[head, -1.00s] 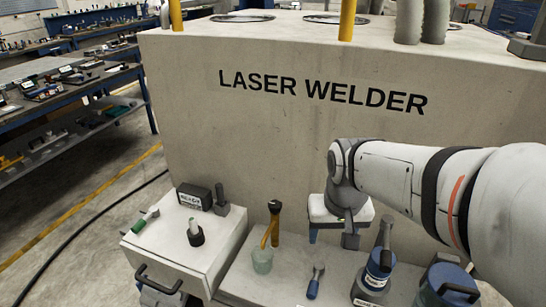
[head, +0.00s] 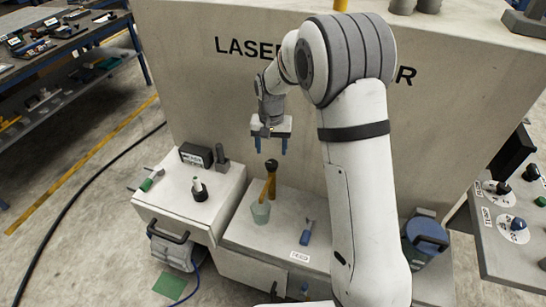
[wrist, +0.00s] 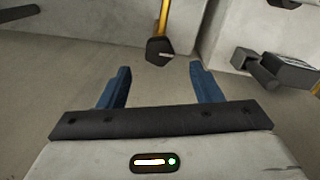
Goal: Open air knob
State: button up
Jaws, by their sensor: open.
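A sloped grey panel at the right edge of the head view carries several knobs. A black knob (head: 502,188) and a blue knob (head: 518,223) stand on white round labels. The lettering is too small to tell which one is the air knob. My gripper (head: 271,146) is far to the left of this panel, in front of the welder and above a yellow tool. Its blue fingers are apart with nothing between them. The wrist view shows my gripper (wrist: 161,82) open too, with the tool's black end just beyond the fingers. No panel knob is recognisable there.
The large laser welder (head: 200,90) stands behind my gripper. The yellow tool (head: 270,180) leans in a green cup (head: 261,212) on a low bench. A blue-handled tool (head: 307,232) lies nearby. A grey box (head: 190,215) stands left. Open floor lies further left.

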aim_at(272, 163)
notch_tip(272, 163, down, 6)
jog(key=shift+r+p, duration=0.1)
jog(key=shift+p, duration=0.4)
jog(key=shift+c, duration=0.5)
jog(key=c, duration=0.9)
